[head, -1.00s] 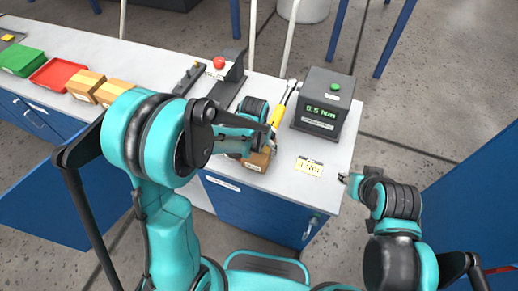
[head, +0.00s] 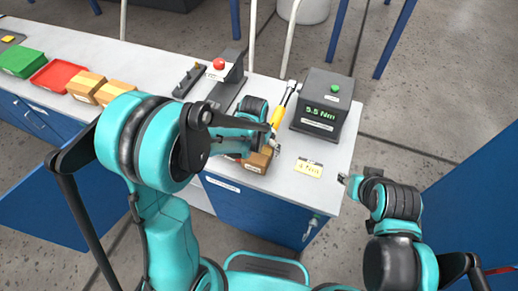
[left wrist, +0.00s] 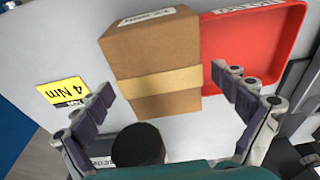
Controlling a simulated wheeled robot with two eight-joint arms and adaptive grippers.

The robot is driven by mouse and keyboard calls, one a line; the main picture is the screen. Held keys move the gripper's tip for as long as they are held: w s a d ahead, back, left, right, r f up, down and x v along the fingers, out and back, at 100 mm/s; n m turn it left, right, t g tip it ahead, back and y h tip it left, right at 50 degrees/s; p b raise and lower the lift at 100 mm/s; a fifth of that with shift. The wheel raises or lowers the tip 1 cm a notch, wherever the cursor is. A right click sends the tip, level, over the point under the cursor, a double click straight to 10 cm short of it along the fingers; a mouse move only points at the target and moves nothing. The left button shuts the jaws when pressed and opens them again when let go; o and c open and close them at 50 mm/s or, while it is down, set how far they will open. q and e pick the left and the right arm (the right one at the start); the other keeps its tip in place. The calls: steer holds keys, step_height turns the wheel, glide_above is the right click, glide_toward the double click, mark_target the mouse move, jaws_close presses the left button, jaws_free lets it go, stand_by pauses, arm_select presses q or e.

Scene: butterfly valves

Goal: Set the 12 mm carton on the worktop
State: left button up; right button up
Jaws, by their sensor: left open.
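A brown carton (head: 257,160) with a paler tape band stands on the white worktop (head: 285,180), near its front edge. It also shows in the left wrist view (left wrist: 160,52), where its label is too blurred to read. My left gripper (head: 272,143) is at the carton. In the left wrist view its fingers are open, one on each side of the carton and apart from it. My right gripper (head: 343,179) is beside the worktop's right end, away from the carton; its fingers are too small to judge.
A red tray (left wrist: 255,45) lies right beside the carton in the wrist view. A yellow 4 Nm card (head: 308,168), a yellow-handled tool (head: 279,114) and a dark display box (head: 322,105) are nearby. Two more cartons (head: 86,84) (head: 116,91) stand at the left.

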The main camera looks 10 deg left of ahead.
mark_target(257, 153)
arm_select(q)
step_height(257, 153, up, 10)
steer(key=s+p, duration=0.2)
steer(key=p, duration=0.1)
steer(key=s+a+r+n+t, duration=0.1)
steer(key=s+a+r+t, duration=0.1)
steer(key=s+a+r, duration=0.2)
steer(key=s+a+r+n+t, duration=0.1)
steer(key=s+a+r+t, duration=0.2)
steer(key=s, duration=0.5)
steer(key=shift+s+a+r, duration=0.3)
steer(key=shift+a+r, duration=0.05)
steer(key=shift+r, duration=0.4)
